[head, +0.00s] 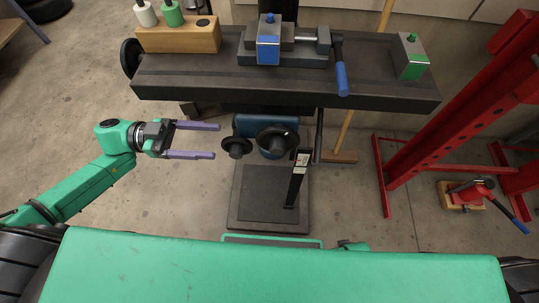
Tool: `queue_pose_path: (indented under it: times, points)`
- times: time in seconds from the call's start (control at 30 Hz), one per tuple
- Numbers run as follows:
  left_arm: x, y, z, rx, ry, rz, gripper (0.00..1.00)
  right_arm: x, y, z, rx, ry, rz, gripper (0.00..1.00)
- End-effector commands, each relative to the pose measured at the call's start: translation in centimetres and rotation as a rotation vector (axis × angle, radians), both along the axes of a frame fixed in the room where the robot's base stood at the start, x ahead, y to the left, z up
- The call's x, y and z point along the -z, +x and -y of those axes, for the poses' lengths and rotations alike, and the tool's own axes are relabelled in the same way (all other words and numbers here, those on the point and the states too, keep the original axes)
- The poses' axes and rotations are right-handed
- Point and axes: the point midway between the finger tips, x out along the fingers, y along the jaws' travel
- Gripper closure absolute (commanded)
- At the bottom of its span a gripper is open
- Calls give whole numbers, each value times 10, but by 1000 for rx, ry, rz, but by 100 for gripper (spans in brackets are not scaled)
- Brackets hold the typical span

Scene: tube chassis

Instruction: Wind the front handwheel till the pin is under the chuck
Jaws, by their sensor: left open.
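Two dark handwheels, a larger one (291,135) and a smaller one (236,148), face me on the machine's front below its table. I cannot tell which is the task's front handwheel. My left gripper (214,141) is open and empty, left of the smaller wheel and apart from it, its two purple fingers pointing right. A blue block with a small blue pin (270,18) on top sits in the vise (305,60) on the machine table. The chuck is not recognisable in view. My right gripper is not in view.
The long dark table (200,87) overhangs the wheels. It carries a wooden block (180,38) with pegs and a grey-green block (411,60). A blue-handled vise crank (342,78) hangs over its front edge. A red frame (440,135) stands at right.

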Motion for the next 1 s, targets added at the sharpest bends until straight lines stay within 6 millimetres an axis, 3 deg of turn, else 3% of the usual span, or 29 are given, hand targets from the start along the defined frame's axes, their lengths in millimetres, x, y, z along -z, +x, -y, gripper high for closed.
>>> queue_pose_path:
  times: [0.17, 0.6, 0.73, 0.97, 1.0]
  points:
    - [-6, -2, 22, 10, -5, -1, 28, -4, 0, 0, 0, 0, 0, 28]
    - [-5, 0, 131, 4, -6, 2, 28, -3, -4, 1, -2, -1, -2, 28]
    - [-5, 0, 143, 3, -4, 1, 28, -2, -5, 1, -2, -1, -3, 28]
    - [-4, 0, 145, 3, -2, 0, 28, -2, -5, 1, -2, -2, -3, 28]
    - [-4, 0, 145, 3, -2, 0, 35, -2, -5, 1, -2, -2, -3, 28]
